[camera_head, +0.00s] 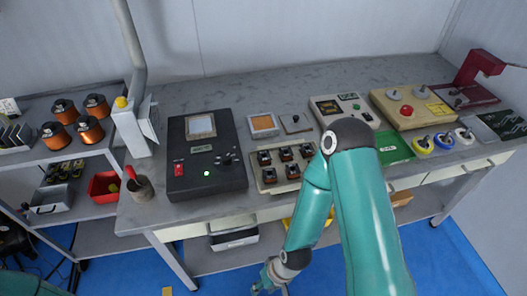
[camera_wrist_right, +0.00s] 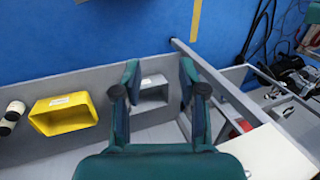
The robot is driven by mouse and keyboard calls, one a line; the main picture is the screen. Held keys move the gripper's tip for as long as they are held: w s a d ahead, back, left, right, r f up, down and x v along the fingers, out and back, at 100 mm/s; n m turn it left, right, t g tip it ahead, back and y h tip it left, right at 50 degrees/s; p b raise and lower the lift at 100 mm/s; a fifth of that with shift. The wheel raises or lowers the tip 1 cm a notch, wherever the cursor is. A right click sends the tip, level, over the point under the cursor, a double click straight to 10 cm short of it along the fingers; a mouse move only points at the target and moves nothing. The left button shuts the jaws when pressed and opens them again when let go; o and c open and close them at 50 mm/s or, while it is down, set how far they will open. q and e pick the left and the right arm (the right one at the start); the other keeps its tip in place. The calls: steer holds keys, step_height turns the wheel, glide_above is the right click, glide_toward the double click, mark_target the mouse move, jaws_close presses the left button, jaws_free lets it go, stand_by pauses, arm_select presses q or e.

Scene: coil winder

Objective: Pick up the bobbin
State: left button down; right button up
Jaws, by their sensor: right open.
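Several small dark bobbins with copper-coloured windings stand in a beige tray (camera_head: 283,176) at the middle front of the bench. I cannot tell which one the task means. Larger copper wire spools (camera_head: 69,122) stand on the left shelf. My right arm reaches down past the bench front and hides a little of the tray's right side. My right gripper (camera_head: 274,286) is low in front of the bench, apart from the tray. In the right wrist view my right gripper (camera_wrist_right: 159,76) is open, with nothing between its fingers. My left gripper is not in view.
A black control box (camera_head: 204,180) stands left of the tray, and a green mat (camera_head: 393,147) lies to its right. A yellow bin (camera_wrist_right: 64,113) and a grey bin (camera_wrist_right: 153,89) are on the lower shelf. A red bin (camera_head: 104,186) is at the left. Blue floor is clear in front.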

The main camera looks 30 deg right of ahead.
steer(key=shift+w+a, duration=0.15)
steer(key=shift+a, duration=0.05)
